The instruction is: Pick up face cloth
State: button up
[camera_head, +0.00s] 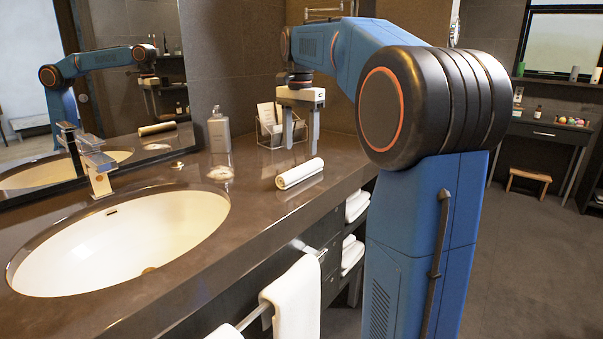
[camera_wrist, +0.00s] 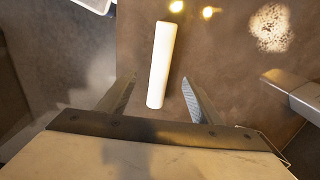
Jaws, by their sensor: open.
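The face cloth (camera_head: 299,173) is a white roll lying on the dark vanity counter, near its front edge and right of the sink. In the wrist view the rolled cloth (camera_wrist: 161,64) lies lengthwise, its near end between the lines of my fingers. My gripper (camera_head: 301,139) is above the counter, behind the cloth in the head view, pointing down. Its two fingers are spread apart with nothing between them. It also shows in the wrist view (camera_wrist: 158,82), open.
The oval sink (camera_head: 38,268) and faucet (camera_head: 97,167) are at the left. A soap bottle (camera_head: 219,132) stands by the mirror. A clear holder (camera_head: 268,128) with cards stands close behind my gripper. White towels (camera_head: 297,300) hang below the counter's front edge.

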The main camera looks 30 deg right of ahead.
aim_at(302, 164)
jog(key=shift+d+f, duration=0.15)
jog(key=shift+f, duration=1.7)
jog(key=shift+d+f, duration=0.15)
jog(key=shift+f, duration=1.65)
jog(key=shift+c, duration=0.3)
jog(key=c, duration=1.1)
jog(key=shift+w+r, duration=0.1)
jog(key=shift+r, duration=0.05)
notch_tip(302, 164, up, 10)
jog(key=shift+f, duration=0.1)
